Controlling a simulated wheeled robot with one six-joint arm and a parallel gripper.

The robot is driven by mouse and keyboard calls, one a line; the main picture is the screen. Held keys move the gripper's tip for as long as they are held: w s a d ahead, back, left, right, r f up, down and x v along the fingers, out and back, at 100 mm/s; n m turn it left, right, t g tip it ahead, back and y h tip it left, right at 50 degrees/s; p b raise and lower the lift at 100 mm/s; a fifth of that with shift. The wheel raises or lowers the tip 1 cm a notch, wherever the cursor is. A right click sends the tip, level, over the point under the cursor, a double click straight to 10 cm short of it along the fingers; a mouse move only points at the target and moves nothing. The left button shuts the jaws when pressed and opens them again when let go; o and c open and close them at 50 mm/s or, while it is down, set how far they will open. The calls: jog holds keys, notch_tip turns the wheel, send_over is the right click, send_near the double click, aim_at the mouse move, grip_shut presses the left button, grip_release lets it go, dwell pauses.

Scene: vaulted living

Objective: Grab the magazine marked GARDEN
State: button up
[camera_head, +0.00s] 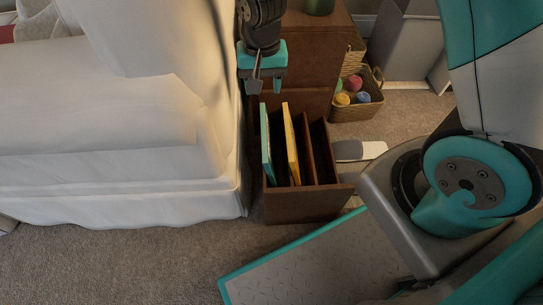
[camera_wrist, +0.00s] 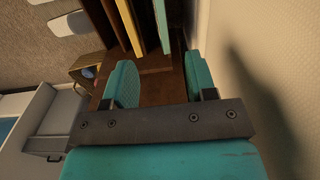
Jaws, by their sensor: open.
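A brown wooden magazine rack (camera_head: 308,205) with upright dividers stands on the carpet beside the white sofa. A teal-edged magazine (camera_head: 266,145) stands in its leftmost part, and a yellow magazine (camera_head: 291,145) stands just right of it. No title can be read, so I cannot tell which is marked GARDEN. My gripper (camera_head: 266,86) is open and empty above the far end of the rack, near the teal magazine. In the wrist view, the teal magazine (camera_wrist: 163,25) and yellow magazine (camera_wrist: 130,25) lie beyond my open gripper (camera_wrist: 161,82), with no contact visible.
The white sofa (camera_head: 110,130) stands close against the rack's left side. A brown wooden cabinet (camera_head: 312,50) is behind the rack. A wicker basket (camera_head: 358,110) with colored balls sits behind right. Rack slots to the right look empty. Carpet is open in front left.

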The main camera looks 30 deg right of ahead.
jog(key=b, duration=0.7)
send_near(264, 130)
jog(key=f, duration=0.5)
jog(key=shift+s+a+f, duration=0.1)
jog(key=shift+s+f, duration=0.1)
jog(key=shift+f, duration=0.05)
notch_tip(264, 130, down, 5)
jog(key=b, duration=0.4)
jog(key=shift+w+f+b, duration=0.1)
jog(key=shift+f+b, duration=0.1)
jog(key=shift+b, duration=0.1)
jog(key=shift+r, duration=0.1)
grip_shut()
